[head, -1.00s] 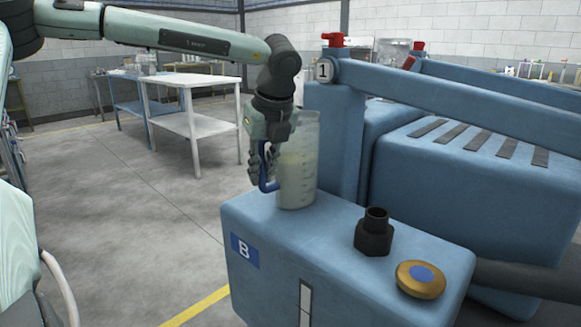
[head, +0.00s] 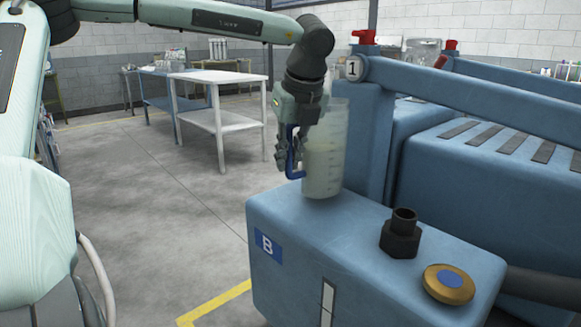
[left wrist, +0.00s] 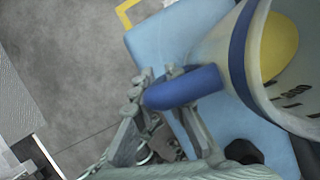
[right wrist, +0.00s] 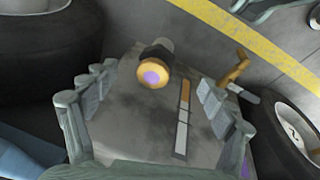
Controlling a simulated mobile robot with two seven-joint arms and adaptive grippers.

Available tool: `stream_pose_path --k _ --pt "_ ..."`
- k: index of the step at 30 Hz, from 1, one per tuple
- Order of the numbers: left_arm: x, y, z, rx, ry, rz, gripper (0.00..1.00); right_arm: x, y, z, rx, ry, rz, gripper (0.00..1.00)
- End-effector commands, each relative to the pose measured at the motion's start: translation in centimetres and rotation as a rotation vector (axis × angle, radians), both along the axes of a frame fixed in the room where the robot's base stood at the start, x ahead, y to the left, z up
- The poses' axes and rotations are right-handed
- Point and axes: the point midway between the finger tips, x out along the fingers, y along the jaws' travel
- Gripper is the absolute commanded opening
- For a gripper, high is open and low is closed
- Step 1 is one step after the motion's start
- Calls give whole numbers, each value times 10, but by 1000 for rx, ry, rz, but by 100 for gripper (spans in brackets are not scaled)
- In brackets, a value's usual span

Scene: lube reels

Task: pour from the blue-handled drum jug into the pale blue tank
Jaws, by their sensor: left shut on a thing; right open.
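The clear drum jug (head: 325,160) has a blue handle (head: 292,163) and pale yellowish liquid inside. It is nearly upright just over the back left of the pale blue tank's top (head: 350,215); the gap beneath it is hard to judge. My left gripper (head: 290,150) is shut on the handle, which shows large in the left wrist view (left wrist: 185,90). The tank, labelled B, has an open black neck (head: 402,235) to the right of the jug. My right gripper (right wrist: 150,105) is open and empty; it is not seen in the head view.
A gold cap with a blue centre (head: 448,284) lies on the tank near the neck. A blue post and beam marked 1 (head: 365,130) stand close behind the jug. A white table (head: 218,110) is farther back. Dark wheels (right wrist: 45,55) flank the right wrist view.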

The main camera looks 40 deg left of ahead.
Motion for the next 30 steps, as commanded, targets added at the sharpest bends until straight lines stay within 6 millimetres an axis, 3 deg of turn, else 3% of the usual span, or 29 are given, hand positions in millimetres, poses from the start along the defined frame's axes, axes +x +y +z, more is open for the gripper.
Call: stream_pose_path --k 3,16,24,30 --pt "2 0 23 4 -10 1 0 0 -1 4 -4 -1 -1 84" --pt "-69 42 68 0 -11 1 0 0 -4 37 -25 -14 -1 84" --pt "-95 57 85 1 -6 1 0 -1 -4 47 -29 -20 -1 84" --pt "-100 60 89 1 -4 0 0 -1 -4 50 -30 -20 -3 84"
